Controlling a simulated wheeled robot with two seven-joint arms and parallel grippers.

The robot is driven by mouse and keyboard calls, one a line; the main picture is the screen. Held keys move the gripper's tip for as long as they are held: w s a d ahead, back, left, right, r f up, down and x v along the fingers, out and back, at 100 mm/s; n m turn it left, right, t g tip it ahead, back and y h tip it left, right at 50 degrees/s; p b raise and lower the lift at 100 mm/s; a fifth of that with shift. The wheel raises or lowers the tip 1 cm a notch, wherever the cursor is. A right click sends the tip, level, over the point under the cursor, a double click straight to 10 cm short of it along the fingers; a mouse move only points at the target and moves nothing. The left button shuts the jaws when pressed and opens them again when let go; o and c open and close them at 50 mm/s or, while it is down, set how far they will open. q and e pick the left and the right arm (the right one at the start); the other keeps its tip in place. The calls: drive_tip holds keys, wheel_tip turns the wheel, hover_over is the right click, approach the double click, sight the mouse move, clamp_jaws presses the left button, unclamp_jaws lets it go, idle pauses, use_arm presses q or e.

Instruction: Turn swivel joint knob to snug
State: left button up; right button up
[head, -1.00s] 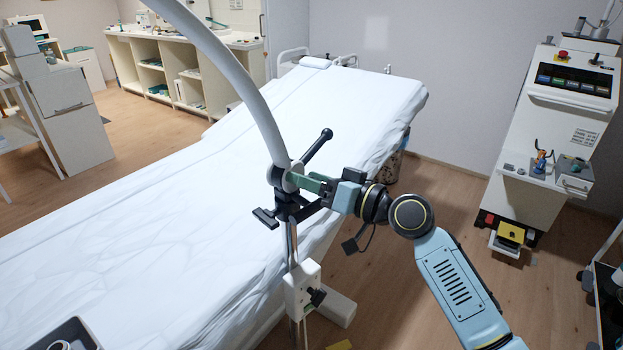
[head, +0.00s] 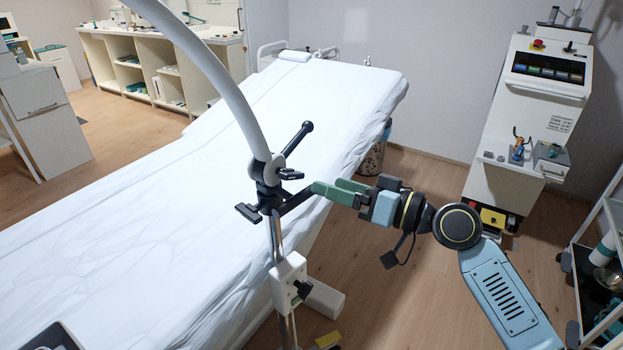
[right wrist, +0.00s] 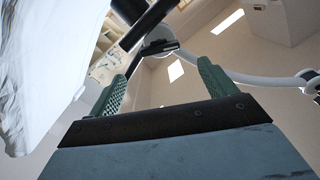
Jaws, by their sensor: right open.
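The swivel joint (head: 266,170) sits on top of a metal post beside the couch, with a curved pale arm rising from it. A small black knob (head: 291,174) sticks out on its right side. A black lever (head: 298,138) rises above it. My right gripper (head: 326,186) has green fingers, is open and empty, and is a little to the right of the knob, apart from it. In the right wrist view the knob (right wrist: 163,47) shows as a dark bar across the round joint, beyond and between the spread fingertips (right wrist: 162,72). My left gripper is not in view.
The sheet-covered couch (head: 190,210) fills the left and middle. A black clamp handle (head: 248,212) and a white clamp block (head: 288,280) are on the post. A white machine (head: 525,110) stands at right, with a shelf trolley (head: 590,265) near it.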

drive_tip(key=shift+v, duration=1.95)
